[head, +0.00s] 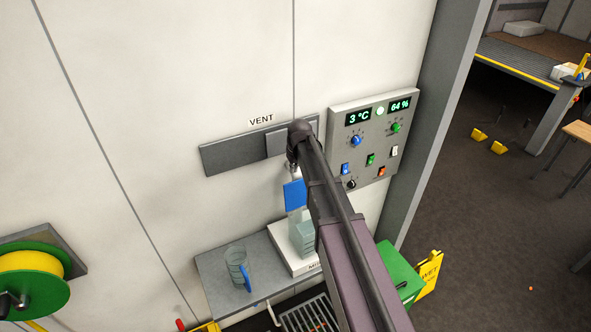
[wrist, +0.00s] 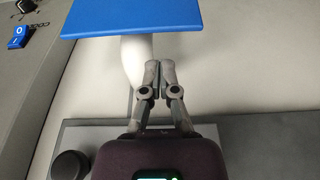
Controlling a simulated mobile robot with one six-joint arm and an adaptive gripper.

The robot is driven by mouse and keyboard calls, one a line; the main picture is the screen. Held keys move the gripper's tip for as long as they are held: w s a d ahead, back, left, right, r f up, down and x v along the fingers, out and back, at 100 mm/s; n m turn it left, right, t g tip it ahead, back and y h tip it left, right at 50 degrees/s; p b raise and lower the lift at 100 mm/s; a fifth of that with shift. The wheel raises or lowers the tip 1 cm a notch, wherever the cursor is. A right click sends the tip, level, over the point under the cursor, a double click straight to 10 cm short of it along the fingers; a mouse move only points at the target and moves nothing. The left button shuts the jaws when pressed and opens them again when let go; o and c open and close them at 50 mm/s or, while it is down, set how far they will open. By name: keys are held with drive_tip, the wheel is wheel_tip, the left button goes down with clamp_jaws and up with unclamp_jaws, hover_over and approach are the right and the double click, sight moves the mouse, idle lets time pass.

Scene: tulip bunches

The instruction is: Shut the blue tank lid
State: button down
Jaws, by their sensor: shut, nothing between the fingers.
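The blue tank lid (head: 294,194) stands raised, roughly upright, above a clear tank (head: 304,236) on a white base. In the wrist view the lid (wrist: 132,18) is a flat blue panel across the top, just beyond my fingertips. My gripper (wrist: 160,72) is shut and empty, its two fingers together. A small gap seems to lie between the fingertips and the lid, but I cannot tell for sure whether they touch. In the head view my arm hides part of the tank and most of my gripper.
A grey vent slide (head: 232,152) and a control panel (head: 372,140) with knobs and switches are on the wall close to my arm. A clear jug with a blue handle (head: 237,267) stands on the grey shelf (head: 212,275) left of the tank. A green bin (head: 402,270) stands lower right.

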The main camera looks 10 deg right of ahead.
sight(301, 190)
drive_tip(key=shift+b+x, duration=2.2)
drive_tip(key=shift+x, duration=0.35)
